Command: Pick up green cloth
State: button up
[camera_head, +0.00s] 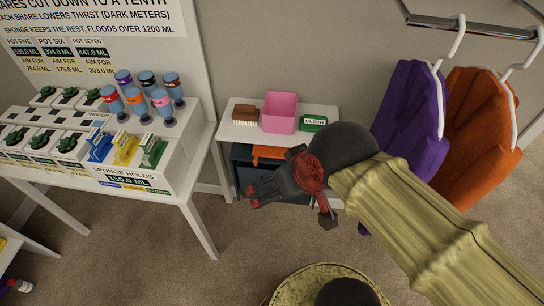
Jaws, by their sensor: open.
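The green cloth (313,123) is a small folded block with a white label reading CLOTH. It lies on the small white table (232,131), at the right of the pink bin, near the table's right edge. My gripper (287,200) is open, with its dark fingers spread apart and nothing seen between them. It is in front of the small table and below the cloth in the picture, apart from it. My arm comes in from the lower right, and its wrist shows just below the cloth.
A pink bin (280,113) and a brown brush (245,115) share the small table. An orange thing (269,152) shows beneath it, partly hidden. A longer white table (185,192) with bottles, plants and boxes stands left. Purple (412,115) and orange (478,130) garments hang right.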

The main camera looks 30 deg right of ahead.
aim_at(314, 122)
jog(key=z, duration=1.15)
